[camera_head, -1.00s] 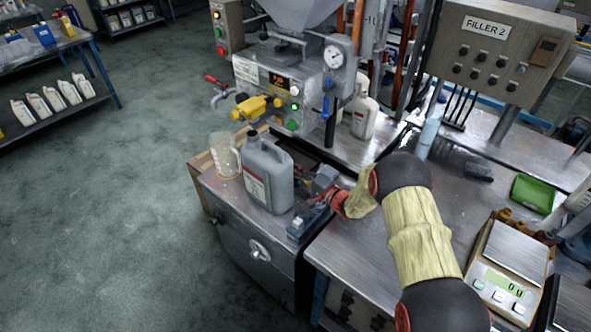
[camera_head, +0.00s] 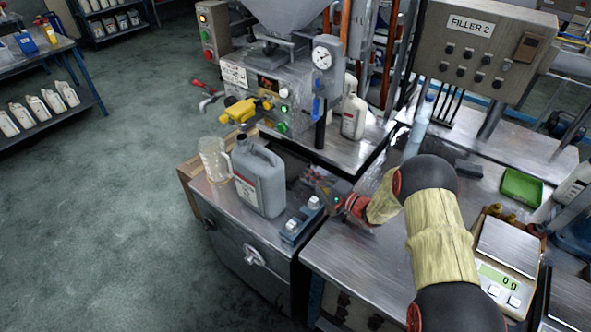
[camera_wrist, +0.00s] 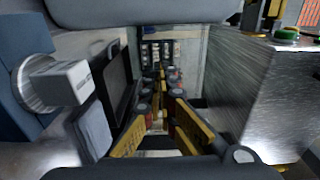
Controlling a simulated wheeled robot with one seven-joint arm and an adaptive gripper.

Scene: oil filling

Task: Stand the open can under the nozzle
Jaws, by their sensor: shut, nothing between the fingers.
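The grey can (camera_head: 262,185) with a label stands upright on the metal cabinet top, its neck (camera_head: 241,140) uncapped. The nozzle (camera_head: 320,135) is a dark tube hanging from the filling machine, behind and to the right of the can. My gripper (camera_head: 312,182) is just right of the can and appears apart from it, low over the cabinet top; its fingers are partly hard to make out. In the wrist view my yellow-and-black fingers (camera_wrist: 166,112) are shut with nothing between them. A grey surface crosses the top of that view; I cannot tell whether it is the can.
A clear jug (camera_head: 213,160) stands left of the can. A small box with white buttons (camera_head: 300,220) sits in front of my gripper. A pale bottle (camera_head: 353,118) stands right of the nozzle.

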